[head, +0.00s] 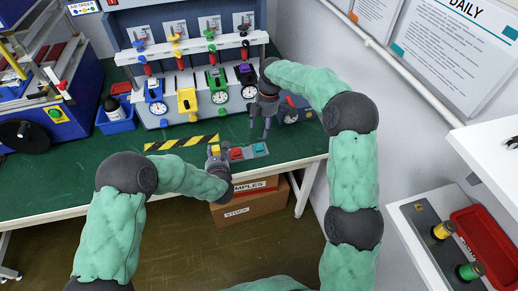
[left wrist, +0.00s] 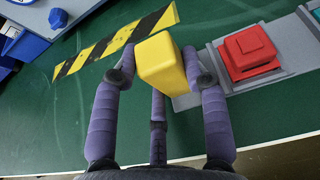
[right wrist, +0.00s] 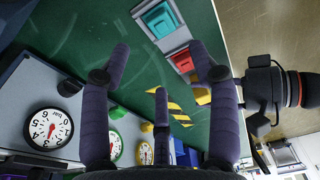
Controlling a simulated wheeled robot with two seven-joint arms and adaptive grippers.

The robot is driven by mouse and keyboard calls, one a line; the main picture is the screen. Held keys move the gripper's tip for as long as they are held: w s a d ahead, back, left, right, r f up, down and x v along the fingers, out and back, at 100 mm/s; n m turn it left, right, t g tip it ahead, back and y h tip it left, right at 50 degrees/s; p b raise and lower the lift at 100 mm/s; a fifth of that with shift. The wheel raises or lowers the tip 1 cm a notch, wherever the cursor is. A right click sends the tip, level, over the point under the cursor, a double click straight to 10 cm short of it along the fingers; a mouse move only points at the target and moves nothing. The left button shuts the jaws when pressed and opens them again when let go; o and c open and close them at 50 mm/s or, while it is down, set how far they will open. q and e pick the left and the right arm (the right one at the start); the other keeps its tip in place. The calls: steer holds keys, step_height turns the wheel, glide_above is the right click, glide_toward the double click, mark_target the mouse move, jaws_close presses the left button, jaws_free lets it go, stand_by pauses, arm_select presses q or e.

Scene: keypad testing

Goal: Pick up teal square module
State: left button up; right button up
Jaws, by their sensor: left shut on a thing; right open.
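The teal square module (head: 259,148) sits at the right end of a grey tray (head: 249,155) near the table's front edge. It also shows in the right wrist view (right wrist: 161,19). A red square module (head: 236,153) sits beside it on the tray, also clear in the left wrist view (left wrist: 250,52). My left gripper (left wrist: 162,75) is shut on a yellow block (left wrist: 160,60) at the tray's left end; I cannot tell whether the block touches the tray. My right gripper (head: 262,132) is open and empty, behind the teal module and apart from it.
A gauge panel with blue, yellow (head: 187,101), green (head: 217,85) and purple valves stands behind. A yellow-black striped strip (head: 180,143) lies left of the tray. A blue bin (head: 116,116) is further left. Green table is bare at the front left.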

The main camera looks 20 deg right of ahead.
mark_target(259, 146)
steer(key=f, duration=0.3)
steer(key=a+f, duration=0.1)
steer(key=f, duration=0.6)
steer(key=shift+s+a+f, duration=0.15)
steer(key=shift+a+f, duration=0.05)
steer(key=shift+f, duration=0.1)
steer(key=shift+c, duration=0.2)
steer(key=shift+s+f, duration=0.1)
steer(key=c, duration=1)
